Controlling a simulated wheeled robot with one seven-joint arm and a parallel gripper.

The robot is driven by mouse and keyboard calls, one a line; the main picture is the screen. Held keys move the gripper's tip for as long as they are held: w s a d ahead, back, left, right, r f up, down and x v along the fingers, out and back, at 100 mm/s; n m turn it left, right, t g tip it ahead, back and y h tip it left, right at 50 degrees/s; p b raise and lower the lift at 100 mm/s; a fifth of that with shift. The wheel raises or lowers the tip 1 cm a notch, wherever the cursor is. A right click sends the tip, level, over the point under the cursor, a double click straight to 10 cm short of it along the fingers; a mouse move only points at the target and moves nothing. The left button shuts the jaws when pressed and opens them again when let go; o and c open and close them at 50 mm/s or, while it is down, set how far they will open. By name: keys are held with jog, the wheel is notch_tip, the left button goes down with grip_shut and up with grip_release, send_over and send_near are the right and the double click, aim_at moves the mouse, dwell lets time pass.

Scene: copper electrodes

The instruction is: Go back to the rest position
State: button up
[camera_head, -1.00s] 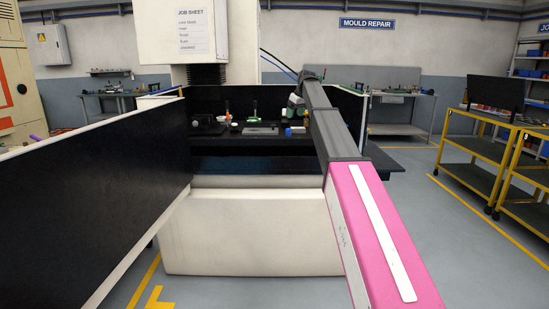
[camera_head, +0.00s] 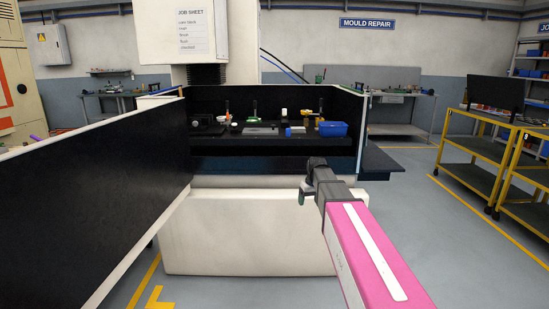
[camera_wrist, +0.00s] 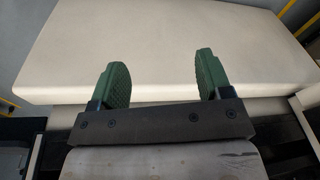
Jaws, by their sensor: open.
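My gripper (camera_wrist: 162,84) shows in the wrist view with its two green fingers wide apart and nothing between them. Beyond the fingers is the plain cream front panel of the machine (camera_wrist: 165,45). In the head view my gripper (camera_head: 302,196) is small and dark green, hanging at the end of my arm in front of the cream panel (camera_head: 250,235). It is outside the machine, below the black work table (camera_head: 235,143), and apart from the things on it.
On the black table stand a blue bin (camera_head: 333,129), a white cylinder (camera_head: 284,113) and a green-based item (camera_head: 254,114). A black door panel (camera_head: 90,205) stands at the left. Yellow carts (camera_head: 480,150) stand at the right, with clear floor before them.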

jog(key=s+d+f+m, duration=0.1)
jog(key=s+f, duration=0.4)
jog(key=s, duration=0.3)
jog(key=s+d+f+m+g+h, duration=0.1)
jog(key=s+f, duration=0.4)
jog(key=s, duration=0.4)
jog(key=s+d+f+m, duration=0.1)
jog(key=s+f, duration=0.4)
jog(key=s, duration=0.4)
jog(key=shift+s+d+m+g, duration=0.2)
jog(key=shift+d+m+g, duration=0.1)
